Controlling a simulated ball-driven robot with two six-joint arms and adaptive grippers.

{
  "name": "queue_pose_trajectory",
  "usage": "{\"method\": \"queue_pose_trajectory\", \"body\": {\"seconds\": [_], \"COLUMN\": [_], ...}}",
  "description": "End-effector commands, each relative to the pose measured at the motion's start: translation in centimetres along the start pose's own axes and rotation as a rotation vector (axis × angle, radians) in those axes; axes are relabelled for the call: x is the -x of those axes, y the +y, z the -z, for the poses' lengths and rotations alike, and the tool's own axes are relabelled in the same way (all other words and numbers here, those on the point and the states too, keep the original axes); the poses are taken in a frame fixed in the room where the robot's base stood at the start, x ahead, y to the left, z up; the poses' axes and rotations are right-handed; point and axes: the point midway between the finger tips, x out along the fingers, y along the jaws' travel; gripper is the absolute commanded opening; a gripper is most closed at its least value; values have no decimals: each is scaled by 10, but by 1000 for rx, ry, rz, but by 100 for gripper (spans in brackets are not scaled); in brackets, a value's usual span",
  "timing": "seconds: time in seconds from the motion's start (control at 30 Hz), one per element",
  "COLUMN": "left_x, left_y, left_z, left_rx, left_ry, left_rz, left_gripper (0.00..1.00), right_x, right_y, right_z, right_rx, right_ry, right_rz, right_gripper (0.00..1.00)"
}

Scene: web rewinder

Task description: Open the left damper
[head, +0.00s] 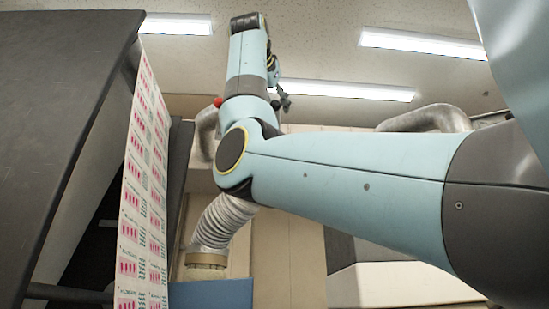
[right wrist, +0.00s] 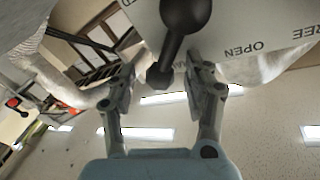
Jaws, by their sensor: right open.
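My right gripper (right wrist: 160,76) is open, with one finger on each side of the lever's lower end. I cannot tell whether either finger touches it. In the head view my right gripper (head: 281,98) is small, raised high near the ceiling, and the lever cannot be made out there. My left gripper is not in view.
A red knob (head: 218,102) shows beside a metal duct (head: 207,133) behind my arm. A flexible duct (head: 222,220) hangs below. Another duct (head: 425,118) is at the right. The printed web (head: 143,200) and a dark machine panel (head: 60,130) stand at the left.

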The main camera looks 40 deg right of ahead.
Motion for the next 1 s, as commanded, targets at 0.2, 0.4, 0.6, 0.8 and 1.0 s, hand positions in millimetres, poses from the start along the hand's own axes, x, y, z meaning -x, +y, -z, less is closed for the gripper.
{"method": "queue_pose_trajectory", "body": {"seconds": [0.2, 0.4, 0.6, 0.8, 1.0], "left_x": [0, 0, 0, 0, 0], "left_y": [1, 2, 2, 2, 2], "left_z": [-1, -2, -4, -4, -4], "left_rx": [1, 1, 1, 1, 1], "left_ry": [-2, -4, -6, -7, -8], "left_rz": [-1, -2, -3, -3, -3], "left_gripper": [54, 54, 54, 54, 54], "right_x": [-2, -2, -2, -2, -2], "right_y": [0, 0, 0, 0, 1], "right_z": [0, 0, 0, 0, 0], "right_rx": [0, 0, 0, 0, 1], "right_ry": [0, 0, 0, 0, 1], "right_rz": [0, 0, 0, 0, 0], "right_gripper": [51, 34, 8, 0, 0]}}
